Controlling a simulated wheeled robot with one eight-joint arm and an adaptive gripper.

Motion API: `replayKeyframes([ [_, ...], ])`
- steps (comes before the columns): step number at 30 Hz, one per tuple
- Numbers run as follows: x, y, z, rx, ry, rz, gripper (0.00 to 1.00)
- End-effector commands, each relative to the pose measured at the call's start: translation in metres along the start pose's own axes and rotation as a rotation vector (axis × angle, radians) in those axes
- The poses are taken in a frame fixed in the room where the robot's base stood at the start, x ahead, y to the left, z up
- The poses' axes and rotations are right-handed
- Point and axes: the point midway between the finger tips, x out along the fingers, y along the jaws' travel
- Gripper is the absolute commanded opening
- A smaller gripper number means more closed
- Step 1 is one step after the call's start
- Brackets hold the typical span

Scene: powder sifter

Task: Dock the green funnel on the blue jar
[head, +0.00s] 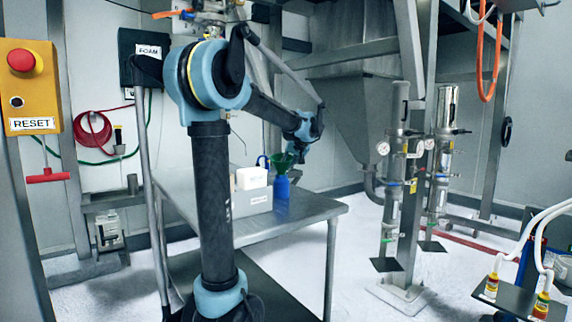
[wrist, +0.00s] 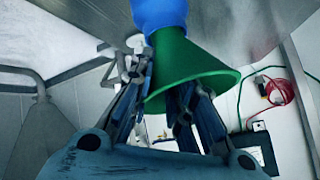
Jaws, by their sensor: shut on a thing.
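The green funnel (head: 284,161) is at the far end of the steel table, directly above the blue jar (head: 281,189), wide mouth up. The jar stands upright on the table. My gripper (head: 298,150) reaches in from above and right and is shut on the funnel. In the wrist view, which shows the scene upside down, the fingers of my gripper (wrist: 166,88) lie on both sides of the green funnel (wrist: 188,68). Its narrow end meets the blue jar (wrist: 160,12) in the picture; whether it is seated in the neck is hidden.
A white container (head: 251,178) and a labelled grey box (head: 252,201) stand left of the jar on the table (head: 300,215). The table's front right is bare. A steel hopper (head: 362,110) stands behind to the right.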

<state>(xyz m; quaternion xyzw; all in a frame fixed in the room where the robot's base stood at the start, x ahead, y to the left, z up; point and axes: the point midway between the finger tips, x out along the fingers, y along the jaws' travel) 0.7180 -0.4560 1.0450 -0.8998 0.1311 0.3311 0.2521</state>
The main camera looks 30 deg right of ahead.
Motion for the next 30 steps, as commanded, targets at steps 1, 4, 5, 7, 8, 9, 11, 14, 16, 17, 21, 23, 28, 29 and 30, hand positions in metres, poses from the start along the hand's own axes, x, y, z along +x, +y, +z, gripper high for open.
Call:
replayKeyframes([
  [1,0.001,0.000,0.001,0.000,0.000,0.000,0.00],
  [4,0.002,0.001,0.002,0.000,0.000,0.000,0.00],
  [5,0.002,0.001,0.002,0.000,0.000,0.000,0.00],
  [7,0.002,0.001,0.002,0.000,0.000,0.000,0.28],
  [8,0.002,0.001,0.002,0.000,0.000,0.000,0.28],
  [9,0.002,0.001,0.002,0.000,0.000,0.000,0.28],
  [11,0.002,0.001,0.002,0.000,0.000,0.000,0.28],
  [14,0.002,0.001,0.002,0.000,0.000,0.000,0.28],
  [16,0.002,0.001,0.002,0.000,0.000,0.000,0.28],
  [17,0.001,0.001,0.002,0.000,0.000,0.000,0.28],
  [21,-0.005,0.001,0.002,0.000,0.000,0.000,0.28],
  [23,-0.009,0.001,0.002,0.000,0.000,0.000,0.28],
  [28,-0.020,0.001,0.002,0.001,0.000,0.000,0.28],
  [29,-0.022,0.001,0.002,0.001,0.000,0.001,0.28],
  [30,-0.025,0.001,0.002,0.001,0.000,0.001,0.28],
])
